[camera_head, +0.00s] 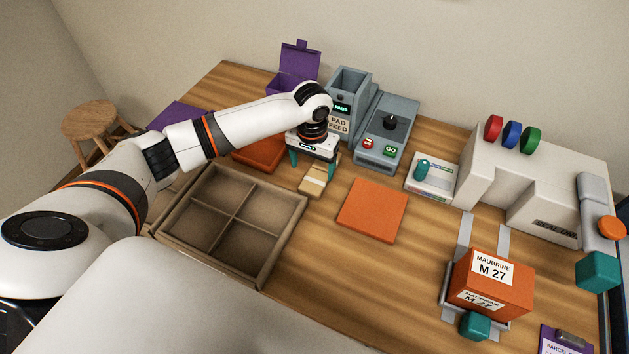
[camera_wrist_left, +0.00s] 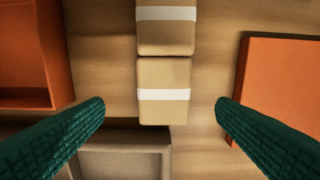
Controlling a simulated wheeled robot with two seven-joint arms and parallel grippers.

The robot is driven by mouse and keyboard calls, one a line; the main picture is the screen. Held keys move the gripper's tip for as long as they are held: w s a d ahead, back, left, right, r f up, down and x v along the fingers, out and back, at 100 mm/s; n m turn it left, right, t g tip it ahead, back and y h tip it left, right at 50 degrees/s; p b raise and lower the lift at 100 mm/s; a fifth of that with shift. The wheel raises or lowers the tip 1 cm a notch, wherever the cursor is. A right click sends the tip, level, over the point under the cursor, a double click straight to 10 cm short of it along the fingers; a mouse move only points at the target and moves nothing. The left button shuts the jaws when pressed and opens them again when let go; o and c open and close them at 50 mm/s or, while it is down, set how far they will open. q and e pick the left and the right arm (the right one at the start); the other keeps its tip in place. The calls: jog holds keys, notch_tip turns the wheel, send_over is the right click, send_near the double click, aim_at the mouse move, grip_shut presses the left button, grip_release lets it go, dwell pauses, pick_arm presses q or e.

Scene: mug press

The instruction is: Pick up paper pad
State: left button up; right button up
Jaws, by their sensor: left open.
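The nearer paper pad (camera_head: 312,188) shows whole in the left wrist view (camera_wrist_left: 164,78). The farther paper pad is cut off by the top edge there (camera_wrist_left: 166,38). My left gripper (camera_head: 313,164) is open above the pads, its teal fingers pointing down. In the left wrist view its fingers (camera_wrist_left: 160,105) stand apart on either side of the nearer pad, with nothing between them touching. My right gripper is not in view.
A cardboard box with four compartments (camera_head: 268,272) stands close on the near left. An orange open box (camera_wrist_left: 60,55) lies left of the pads, and an orange square piece (camera_head: 372,209) lies right. A grey GO-button machine (camera_head: 390,130) stands behind. Bare wood lies at front centre.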

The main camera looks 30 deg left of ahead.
aim_at(313, 182)
pick_arm(q)
jog(key=shift+f, duration=0.35)
jog(key=f, duration=0.2)
jog(key=f+p, duration=0.1)
jog(key=shift+s+d+f, duration=0.25)
jog(key=shift+f, duration=0.65)
jog(key=c, duration=1.1)
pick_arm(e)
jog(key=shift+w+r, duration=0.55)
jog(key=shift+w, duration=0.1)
